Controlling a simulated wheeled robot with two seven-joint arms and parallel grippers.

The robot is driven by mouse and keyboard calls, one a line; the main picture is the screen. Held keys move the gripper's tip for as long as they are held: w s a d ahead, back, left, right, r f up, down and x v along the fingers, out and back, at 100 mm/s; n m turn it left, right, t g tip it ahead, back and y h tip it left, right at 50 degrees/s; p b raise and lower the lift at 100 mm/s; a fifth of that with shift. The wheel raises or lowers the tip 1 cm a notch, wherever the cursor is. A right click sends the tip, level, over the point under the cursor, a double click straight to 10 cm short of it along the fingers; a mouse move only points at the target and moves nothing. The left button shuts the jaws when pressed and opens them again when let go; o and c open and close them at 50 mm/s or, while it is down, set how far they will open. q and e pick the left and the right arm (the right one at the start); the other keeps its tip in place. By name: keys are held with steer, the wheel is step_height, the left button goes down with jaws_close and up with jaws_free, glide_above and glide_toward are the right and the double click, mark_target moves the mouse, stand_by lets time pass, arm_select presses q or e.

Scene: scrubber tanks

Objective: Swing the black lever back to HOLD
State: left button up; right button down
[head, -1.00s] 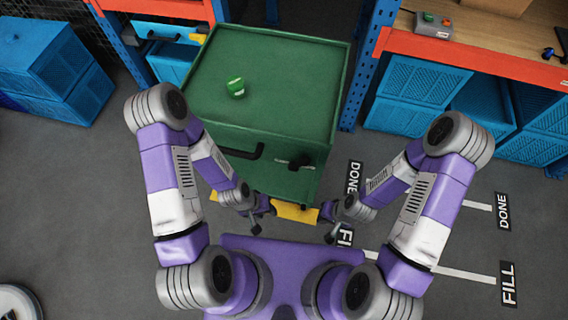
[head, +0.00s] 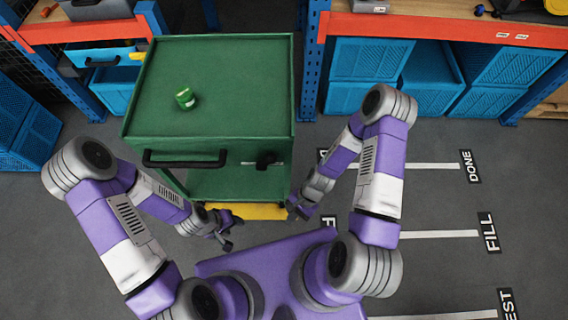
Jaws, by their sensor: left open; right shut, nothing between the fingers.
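The black lever (head: 267,161) sits on the front of the green cart (head: 232,181), right of a black bar handle (head: 184,160). It looks roughly level; its HOLD mark is too small to read. My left gripper (head: 228,240) is open and empty, low in front of the cart and left of the lever. My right gripper (head: 296,211) is shut and empty, below and right of the lever, near the cart's lower right corner. Neither gripper touches the lever.
A green and white can-like item (head: 186,98) lies on the cart top. Yellow strips show at the cart's base. Shelving with blue crates (head: 368,62) stands behind right.

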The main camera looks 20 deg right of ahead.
steer(key=w+f+m+t+y+b, duration=0.1)
steer(key=w+m+y+b, duration=0.15)
steer(key=m+y, duration=0.4)
steer(key=w+f+m+y+b, duration=0.1)
steer(key=w+m+y, duration=0.2)
steer(key=m, duration=0.7)
steer(key=w+d+r+m+t+y+b, duration=0.2)
steer(key=w+d+m+t+y, duration=0.3)
steer(key=d+m+t, duration=0.7)
steer(key=w+d+r+m, duration=0.1)
steer(key=m, duration=0.2)
steer(key=shift+w+d, duration=0.15)
steer(key=shift+d, duration=0.15)
steer(key=shift+a+r, duration=0.1)
glide_toward(266, 162)
steer(key=r, duration=0.1)
steer(key=w+a+r, duration=0.2)
steer(key=shift+w+r, duration=0.2)
steer(key=shift+r, duration=0.15)
